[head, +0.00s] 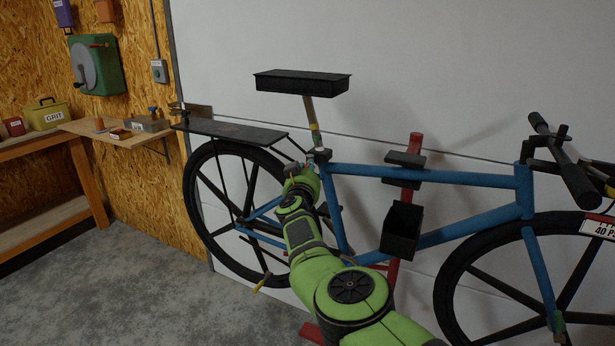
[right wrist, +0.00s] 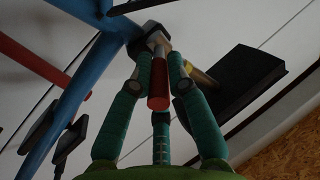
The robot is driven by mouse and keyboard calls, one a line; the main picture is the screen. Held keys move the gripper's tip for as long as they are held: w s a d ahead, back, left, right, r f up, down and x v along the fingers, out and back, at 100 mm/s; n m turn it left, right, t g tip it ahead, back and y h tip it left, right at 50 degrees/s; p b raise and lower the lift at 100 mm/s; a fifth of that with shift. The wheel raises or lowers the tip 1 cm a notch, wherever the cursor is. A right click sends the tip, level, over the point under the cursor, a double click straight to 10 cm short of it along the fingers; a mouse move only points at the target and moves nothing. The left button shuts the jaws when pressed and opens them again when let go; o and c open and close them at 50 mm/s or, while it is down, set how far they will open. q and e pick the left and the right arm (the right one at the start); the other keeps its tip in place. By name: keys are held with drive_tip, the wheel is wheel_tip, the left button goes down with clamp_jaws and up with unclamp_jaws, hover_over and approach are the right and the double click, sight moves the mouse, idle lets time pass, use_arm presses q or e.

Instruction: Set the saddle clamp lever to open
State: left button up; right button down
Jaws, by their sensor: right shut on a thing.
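The blue bicycle (head: 430,172) stands against the white wall, with its black saddle (head: 302,84) on a pale seat post (head: 311,112). The saddle clamp (head: 320,155) sits where the post enters the frame. My green right arm reaches up to it, and my right gripper (head: 303,174) is at the clamp, largely hidden by its own wrist. In the right wrist view the red clamp lever (right wrist: 158,88) lies between the green fingers of my right gripper (right wrist: 160,68), which is shut on it. The saddle (right wrist: 238,82) shows beyond. My left gripper is out of view.
A black rear rack (head: 232,131) is left of the clamp. A red stand (head: 414,148) with a black open box (head: 402,230) holds the frame. A workbench (head: 40,142) and a small shelf (head: 125,137) are at the left. The grey floor at lower left is clear.

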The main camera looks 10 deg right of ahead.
drive_tip(key=shift+r, duration=0.15)
idle(0.3)
drive_tip(key=c, duration=1.2)
unclamp_jaws()
